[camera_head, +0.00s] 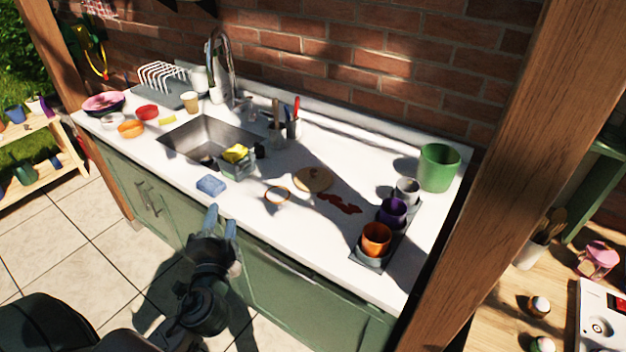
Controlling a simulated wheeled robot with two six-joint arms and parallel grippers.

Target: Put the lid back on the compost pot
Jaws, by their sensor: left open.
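A large green pot (438,168) stands upright at the right back of the white counter. It looks open at the top, and I take it to be the compost pot. A round tan disc (313,180), which looks like the lid, lies flat near the middle of the counter, left of the pot. My left gripper (221,217) is open and empty at the counter's front edge, in front of the blue sponge and well to the left of the disc. My right gripper is not in view.
A dark tray with orange (376,239), purple (393,211) and grey (407,190) cups stands front right. A dark red spill (341,204) and an orange ring (277,195) lie near the disc. A blue sponge (211,185), sink (208,138) and faucet (219,62) are left. A wooden post rises at right.

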